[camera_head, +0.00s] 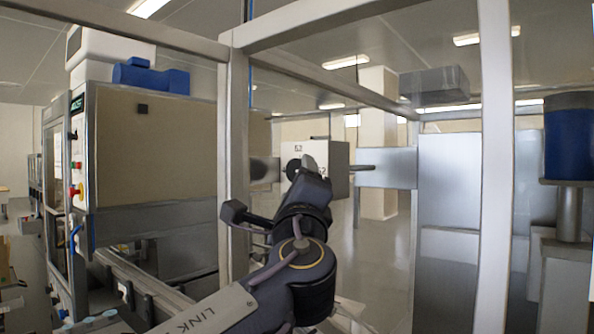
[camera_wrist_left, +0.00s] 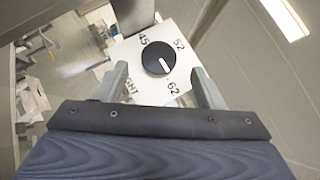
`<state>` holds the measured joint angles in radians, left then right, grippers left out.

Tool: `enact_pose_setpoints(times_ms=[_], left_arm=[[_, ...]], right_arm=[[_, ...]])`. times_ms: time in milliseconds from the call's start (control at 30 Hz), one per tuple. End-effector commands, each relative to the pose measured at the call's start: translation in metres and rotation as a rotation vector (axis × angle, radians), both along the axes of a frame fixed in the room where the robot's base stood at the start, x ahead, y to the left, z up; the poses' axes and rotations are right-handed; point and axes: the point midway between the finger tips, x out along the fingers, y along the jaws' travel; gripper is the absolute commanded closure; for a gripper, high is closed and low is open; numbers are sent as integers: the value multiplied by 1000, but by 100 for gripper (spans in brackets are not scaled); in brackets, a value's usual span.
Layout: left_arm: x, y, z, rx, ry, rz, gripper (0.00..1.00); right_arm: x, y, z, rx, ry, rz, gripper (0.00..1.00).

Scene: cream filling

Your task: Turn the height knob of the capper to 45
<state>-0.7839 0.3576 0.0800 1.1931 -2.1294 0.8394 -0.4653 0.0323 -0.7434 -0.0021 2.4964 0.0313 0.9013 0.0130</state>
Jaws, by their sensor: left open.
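The height knob (camera_wrist_left: 158,59) is a round black dial on a white plate (camera_wrist_left: 145,92) marked 45, 52 and 62, with part of the word "height" showing. Its white pointer line points down and right, toward the 62 side and away from 45. My left gripper (camera_wrist_left: 160,70) is open, its two fingers to either side of the knob in the left wrist view. I cannot tell how far the fingertips are from the plate. In the head view, the white box (camera_head: 335,156) with the dial sits behind my left gripper (camera_head: 308,166), which partly hides it. My right gripper is not in view.
Metal frame posts (camera_head: 493,200) and beams stand around my left arm. A cream-panelled machine (camera_head: 150,150) with buttons is at the left. A blue cylinder (camera_head: 570,140) stands at the right. A metal bar (camera_wrist_left: 133,14) meets the plate's top edge.

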Motion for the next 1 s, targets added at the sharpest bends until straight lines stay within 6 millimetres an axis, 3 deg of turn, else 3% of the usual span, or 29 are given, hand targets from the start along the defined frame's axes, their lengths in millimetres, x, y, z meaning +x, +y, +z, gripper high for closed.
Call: enact_pose_setpoints(times_ms=[200,533,867,1000], left_arm=[[22,2,10,0,1,3,37],[26,2,10,0,1,0,38],[25,2,10,0,2,1,82],[25,2,11,-5,4,0,82]], right_arm=[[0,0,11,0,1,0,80],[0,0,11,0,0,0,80],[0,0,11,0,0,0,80],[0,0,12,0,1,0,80]])
